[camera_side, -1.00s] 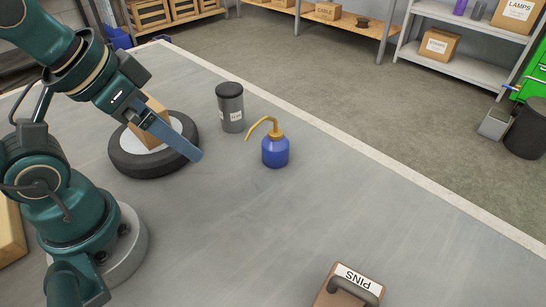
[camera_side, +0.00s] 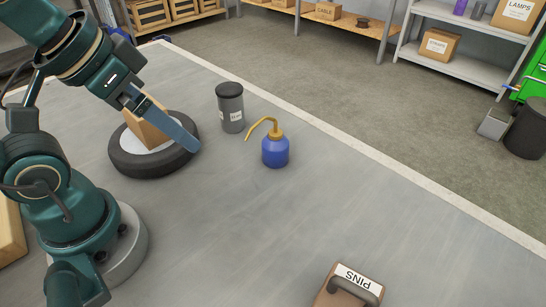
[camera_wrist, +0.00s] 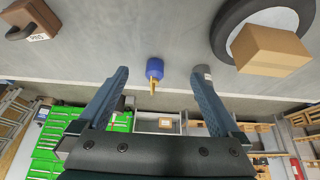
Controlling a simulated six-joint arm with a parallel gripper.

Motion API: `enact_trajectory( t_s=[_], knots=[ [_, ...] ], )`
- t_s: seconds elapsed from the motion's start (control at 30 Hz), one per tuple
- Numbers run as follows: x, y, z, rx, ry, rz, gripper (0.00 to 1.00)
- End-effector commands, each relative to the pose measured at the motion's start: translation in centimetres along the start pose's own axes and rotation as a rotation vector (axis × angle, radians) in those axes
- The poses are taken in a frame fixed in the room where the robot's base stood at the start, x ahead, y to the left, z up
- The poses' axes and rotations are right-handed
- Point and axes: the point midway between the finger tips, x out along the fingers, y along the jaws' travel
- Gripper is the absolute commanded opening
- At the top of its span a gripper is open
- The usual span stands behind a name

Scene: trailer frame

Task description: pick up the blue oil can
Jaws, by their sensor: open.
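The blue oil can (camera_side: 275,152) stands upright on the grey bench, its yellow spout bent toward the left in the side view. In the wrist view the oil can (camera_wrist: 155,69) shows in the gap between the fingers, beyond their tips. My gripper (camera_side: 190,145) is to the left of the can in the side view, apart from it and above the bench, beside the tyre. In the wrist view my gripper (camera_wrist: 160,73) has its two blue fingers spread wide with nothing between them. In the side view the fingers overlap each other.
A dark canister (camera_side: 231,110) stands close to the left of the can. A tyre (camera_side: 150,168) with a cardboard box (camera_side: 148,125) on it lies behind my gripper. A brown case marked PINS (camera_side: 345,290) is at the front. The bench right of the can is clear.

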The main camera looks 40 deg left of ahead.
Motion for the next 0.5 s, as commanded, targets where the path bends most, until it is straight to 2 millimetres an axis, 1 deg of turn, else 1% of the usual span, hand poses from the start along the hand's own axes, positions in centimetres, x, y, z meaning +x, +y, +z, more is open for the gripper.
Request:
enact_trajectory(
  t_s=[0.03,0.17,0.2,0.27,0.33,0.47,0.5],
  knots=[
    [-1.0,0.0,-0.6,0.0,0.007,0.0,1.0],
    [-3.3,-0.1,-1.9,0.01,0.004,-0.004,1.0],
    [-2.2,-0.8,-1.5,0.136,-0.026,-0.051,1.0],
    [-1.4,-1.9,-1.7,0.299,-0.05,-0.11,1.0],
    [-0.6,-3.0,-2.1,0.497,-0.077,-0.178,1.0],
    [0.8,-4.7,-3.7,0.925,-0.131,-0.313,1.0],
    [1.2,-5.1,-4.4,1.077,-0.15,-0.359,1.0]
  ],
)
